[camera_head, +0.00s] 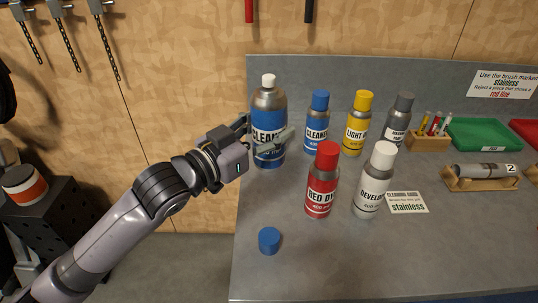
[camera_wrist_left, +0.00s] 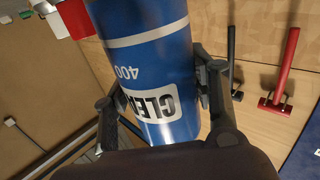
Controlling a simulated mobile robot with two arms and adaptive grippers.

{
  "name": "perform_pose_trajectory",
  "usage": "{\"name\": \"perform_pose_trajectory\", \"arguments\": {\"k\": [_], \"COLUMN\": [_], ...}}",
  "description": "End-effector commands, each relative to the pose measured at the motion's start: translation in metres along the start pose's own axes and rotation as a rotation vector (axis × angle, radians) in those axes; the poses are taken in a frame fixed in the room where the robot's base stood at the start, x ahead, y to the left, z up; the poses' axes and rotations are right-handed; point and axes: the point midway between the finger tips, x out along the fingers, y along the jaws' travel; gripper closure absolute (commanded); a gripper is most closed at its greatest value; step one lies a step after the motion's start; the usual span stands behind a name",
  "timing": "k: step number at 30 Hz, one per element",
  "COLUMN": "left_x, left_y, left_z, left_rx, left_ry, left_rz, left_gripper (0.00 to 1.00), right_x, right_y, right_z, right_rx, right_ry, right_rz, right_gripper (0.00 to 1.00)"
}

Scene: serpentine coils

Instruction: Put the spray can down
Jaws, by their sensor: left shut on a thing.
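A spray can (camera_head: 268,110) with a blue CLEANER label and a bare white nozzle is upright at the left end of the grey bench. My left gripper (camera_head: 268,139) is shut around its label, one finger in front. The can looks larger than its neighbours; whether its base touches the bench I cannot tell. In the left wrist view the blue can (camera_wrist_left: 150,60) fills the space between the two fingers (camera_wrist_left: 155,95). A loose blue cap (camera_head: 269,241) lies on the bench near its front left. My right gripper is not in view.
Capped blue (camera_head: 317,124), yellow (camera_head: 357,124) and grey (camera_head: 398,120) cans stand at the back. The red dye can (camera_head: 321,181) and white developer can (camera_head: 374,181) stand nearer. A green tray (camera_head: 487,134) is at right.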

Motion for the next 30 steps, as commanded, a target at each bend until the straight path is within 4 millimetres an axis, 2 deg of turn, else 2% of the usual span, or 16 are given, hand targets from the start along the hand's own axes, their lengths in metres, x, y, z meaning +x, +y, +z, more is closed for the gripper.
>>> {"name": "perform_pose_trajectory", "arguments": {"k": [1,6,11,14,20,30], "left_x": [0.0,0.0,-0.005,-0.015,-0.049,-0.123], "left_y": [0.001,0.001,0.001,-0.005,-0.028,-0.061], "left_z": [-0.012,-0.03,-0.024,-0.01,0.028,0.097], "left_rx": [0.003,0.001,-0.007,-0.011,-0.011,-0.008], "left_ry": [0.007,0.005,0.001,-0.001,-0.004,-0.006], "left_rz": [0.002,0.001,-0.034,-0.096,-0.277,-0.578], "left_gripper": [0.9,0.9,0.9,0.9,0.9,0.9], "right_x": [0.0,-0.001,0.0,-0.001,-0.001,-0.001], "right_y": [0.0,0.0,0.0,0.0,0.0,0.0], "right_z": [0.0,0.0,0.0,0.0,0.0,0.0], "right_rx": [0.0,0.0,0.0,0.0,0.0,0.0], "right_ry": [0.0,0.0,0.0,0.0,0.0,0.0], "right_rz": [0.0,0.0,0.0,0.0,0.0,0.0], "right_gripper": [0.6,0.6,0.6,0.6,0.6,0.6]}}
